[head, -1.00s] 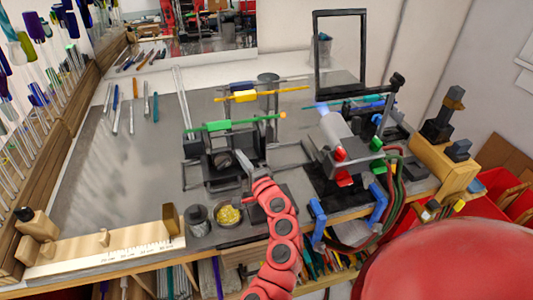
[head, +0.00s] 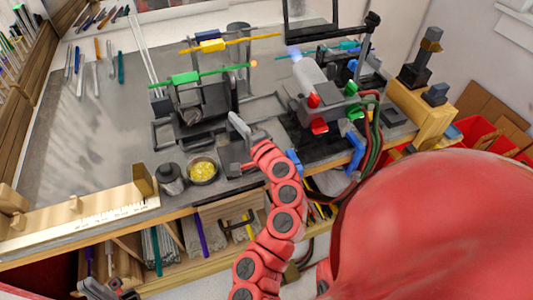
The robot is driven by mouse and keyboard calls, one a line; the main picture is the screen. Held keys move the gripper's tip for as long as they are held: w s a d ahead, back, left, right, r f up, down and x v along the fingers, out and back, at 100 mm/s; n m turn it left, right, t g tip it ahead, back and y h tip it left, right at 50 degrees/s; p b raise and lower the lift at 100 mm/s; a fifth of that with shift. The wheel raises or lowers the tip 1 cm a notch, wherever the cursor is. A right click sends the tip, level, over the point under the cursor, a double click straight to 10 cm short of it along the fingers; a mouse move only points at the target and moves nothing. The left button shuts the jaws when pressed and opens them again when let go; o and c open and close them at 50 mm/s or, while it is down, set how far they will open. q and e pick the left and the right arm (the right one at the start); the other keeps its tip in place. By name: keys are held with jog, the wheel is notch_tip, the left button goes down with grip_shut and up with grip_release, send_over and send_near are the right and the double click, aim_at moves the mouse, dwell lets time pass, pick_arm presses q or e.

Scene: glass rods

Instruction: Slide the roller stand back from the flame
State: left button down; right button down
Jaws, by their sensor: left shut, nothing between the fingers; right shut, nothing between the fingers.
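The roller stand (head: 192,117) is a dark frame on the grey bench mat, left of the burner. It carries a green rod with a green grip block (head: 186,78); the rod's right tip (head: 253,64) glows orange. The burner (head: 309,78) has a pale barrel and a small blue flame (head: 293,52), a short gap right of the glowing tip. My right gripper (head: 237,120) is shut and empty, low beside the stand's right side; whether it touches is unclear. My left gripper (head: 95,288) is shut and empty at the bottom left, below the bench's front edge, partly cut off.
A yellow-filled dish (head: 203,169) and a grey cup (head: 171,178) stand in front of the roller stand. A wooden ruler rig (head: 90,218) lies along the front left. Hoses (head: 372,120) hang right of the burner. The mat left of the stand is mostly free.

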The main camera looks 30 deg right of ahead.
jog(key=s+p, duration=0.1)
jog(key=s, duration=0.1)
jog(key=s+p, duration=0.1)
jog(key=s, duration=0.1)
jog(key=s+d+p, duration=0.1)
jog(key=p, duration=0.1)
jog(key=shift+s+r, duration=0.2)
jog(key=shift+s, duration=0.2)
jog(key=s+p, duration=0.3)
jog(key=s, duration=0.5)
jog(key=shift+s+f+p, duration=0.2)
jog(key=shift+p, duration=0.2)
